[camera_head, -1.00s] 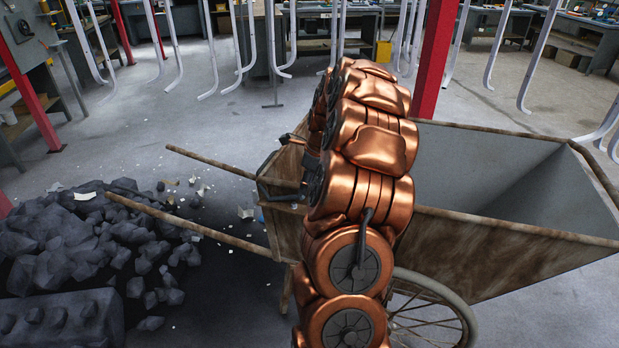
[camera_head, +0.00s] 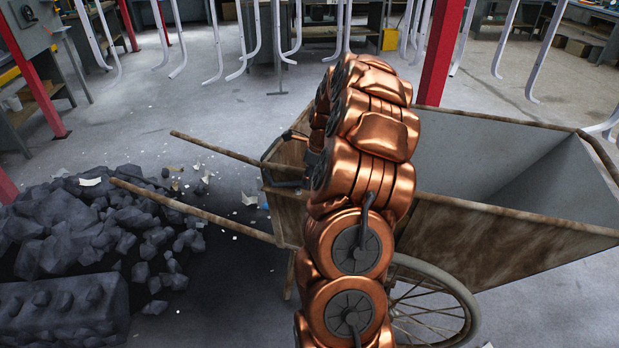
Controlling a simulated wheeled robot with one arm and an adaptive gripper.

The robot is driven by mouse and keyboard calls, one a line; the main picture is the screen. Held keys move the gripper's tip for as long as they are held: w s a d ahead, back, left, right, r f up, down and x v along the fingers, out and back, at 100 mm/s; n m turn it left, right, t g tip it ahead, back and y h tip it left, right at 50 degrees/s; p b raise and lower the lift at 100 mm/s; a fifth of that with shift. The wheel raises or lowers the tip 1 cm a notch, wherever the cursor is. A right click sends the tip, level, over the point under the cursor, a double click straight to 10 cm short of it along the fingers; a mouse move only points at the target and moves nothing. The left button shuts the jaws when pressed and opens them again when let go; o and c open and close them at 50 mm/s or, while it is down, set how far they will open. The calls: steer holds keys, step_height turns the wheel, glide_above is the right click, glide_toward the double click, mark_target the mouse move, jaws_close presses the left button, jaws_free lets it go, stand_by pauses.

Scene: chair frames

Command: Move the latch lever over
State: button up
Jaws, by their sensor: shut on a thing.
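My copper arm stands upright in the middle of the head view and hides much of the work spot. The dark parts of my gripper (camera_head: 288,176) show just left of the arm, at the handle end of a rusty cart (camera_head: 470,222). A small dark lever-like piece (camera_head: 292,135) with a brownish tip juts out above them; it seems to be the latch lever, though its joint is hidden. My gripper appears shut on it, but the contact itself is behind my arm.
Two wooden cart handles (camera_head: 190,212) stick out to the left. A spoked wheel (camera_head: 432,302) sits under the cart. Dark rubble (camera_head: 80,230) covers the floor at the left. A red post (camera_head: 440,55) stands behind the cart. Bent metal tubes (camera_head: 240,45) hang at the back.

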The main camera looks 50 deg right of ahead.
steer(key=shift+a+f, duration=0.15)
steer(key=shift+a, duration=0.1)
steer(key=shift+w+a+r, duration=0.1)
steer(key=shift+w+r, duration=0.1)
steer(key=shift+r, duration=0.2)
jaws_close()
steer(key=shift+w+r+p, duration=0.2)
steer(key=shift+r+p, duration=0.1)
steer(key=shift+r, duration=0.15)
steer(key=shift+w+r+p, duration=0.2)
steer(key=shift+r+p, duration=0.05)
steer(key=shift+r, duration=0.2)
steer(key=shift+w+a+r, duration=0.15)
steer(key=shift+w+r, duration=0.1)
steer(key=shift+r, duration=0.15)
steer(key=shift+w+a+r+p, duration=0.2)
steer(key=shift+w+r+p, duration=0.25)
steer(key=shift+r, duration=0.4)
steer(key=shift+w+a+r+p, duration=0.15)
steer(key=shift+w+r+p, duration=0.25)
steer(key=shift+r, duration=0.4)
steer(key=shift+o, duration=1.6)
jaws_free()
